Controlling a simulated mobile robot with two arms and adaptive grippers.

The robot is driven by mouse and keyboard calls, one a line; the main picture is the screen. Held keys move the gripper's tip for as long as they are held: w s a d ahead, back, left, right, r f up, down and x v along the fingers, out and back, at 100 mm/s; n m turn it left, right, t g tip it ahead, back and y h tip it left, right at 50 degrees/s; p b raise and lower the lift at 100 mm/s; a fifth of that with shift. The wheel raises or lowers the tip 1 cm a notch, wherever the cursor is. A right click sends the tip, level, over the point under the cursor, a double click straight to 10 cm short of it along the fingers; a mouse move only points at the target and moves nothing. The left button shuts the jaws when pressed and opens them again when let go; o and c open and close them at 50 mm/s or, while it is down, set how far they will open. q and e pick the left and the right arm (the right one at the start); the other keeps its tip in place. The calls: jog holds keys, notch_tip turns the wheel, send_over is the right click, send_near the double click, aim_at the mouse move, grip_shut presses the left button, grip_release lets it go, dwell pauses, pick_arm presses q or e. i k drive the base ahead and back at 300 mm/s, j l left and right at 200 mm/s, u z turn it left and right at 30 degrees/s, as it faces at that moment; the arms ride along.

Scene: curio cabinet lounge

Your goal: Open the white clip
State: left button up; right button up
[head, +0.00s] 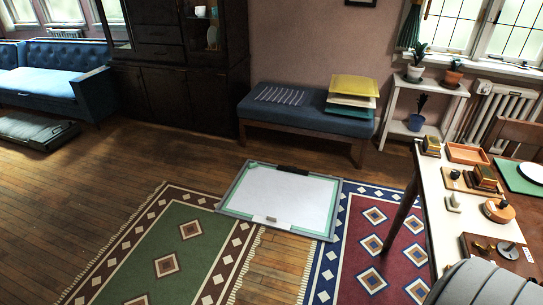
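A drawing board (228,196) with a grey frame lies flat on the wooden floor, partly over the two rugs. It bears a large white sheet with green along its edges. A small white clip (265,219) sits at the board's near edge, at the sheet's lower side. It is too small to tell whether it is open or shut. A black clip (293,170) sits at the board's far edge. Neither of my grippers is in view.
A green rug (187,256) and a red and blue rug (362,240) lie in front. A table (440,212) with stamps and trays stands at right, by a grey ribbed rounded shape (488,285). A blue bench (300,109) stands behind the board.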

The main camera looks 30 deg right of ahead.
aim_at(273, 222)
jog(key=i+l+z, duration=0.2)
jog(key=i+z, duration=0.25)
jog(key=i+l+z, duration=0.15)
jog(key=i+z, duration=0.55)
jog(key=z, duration=0.15)
jog(key=i+j+z, duration=0.2)
jog(key=i+z, duration=0.2)
jog(key=i+l, duration=0.1)
jog(key=i, duration=0.5)
